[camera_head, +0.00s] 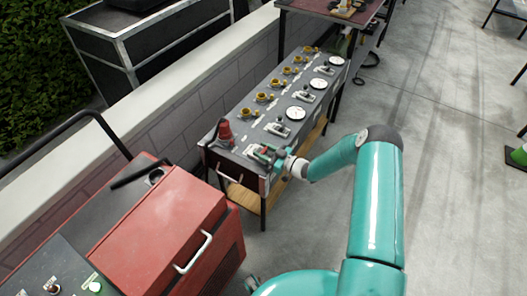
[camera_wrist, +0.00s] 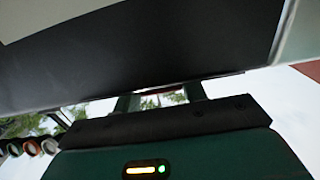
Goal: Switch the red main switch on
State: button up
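The control panel (camera_head: 240,164) is a long dark box on legs, with several lever switches, white dials and yellow knobs on top. A red upright knob (camera_head: 224,131) stands at its near left corner. A lever switch with a small red part (camera_head: 264,150) sits at the near right end, partly hidden by my gripper (camera_head: 272,156); I cannot tell which red part is the main switch. My gripper is at that lever; contact is unclear. In the wrist view, my gripper (camera_wrist: 160,99) has its fingers apart, with background between them; a dark slab hides the tips.
A red machine (camera_head: 170,225) with a white handle stands at the near left. A low wall (camera_head: 165,95) runs behind the panel, with a black case (camera_head: 150,45) beyond. A dark red table (camera_head: 320,8) stands at the far end. The grey floor at right is mostly clear.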

jog(key=shift+c, duration=1.2)
jog(key=shift+w+a+r+g+h, duration=0.2)
jog(key=shift+a+g+h, duration=0.1)
jog(key=shift+g+h, duration=0.4)
jog(key=shift+h, duration=0.5)
jog(key=o, duration=1)
jog(key=shift+d, duration=0.1)
jog(key=v, duration=1.3)
jog(key=shift+s+d+r, duration=0.1)
jog(key=shift+s+d, duration=0.05)
jog(key=shift+d, duration=0.15)
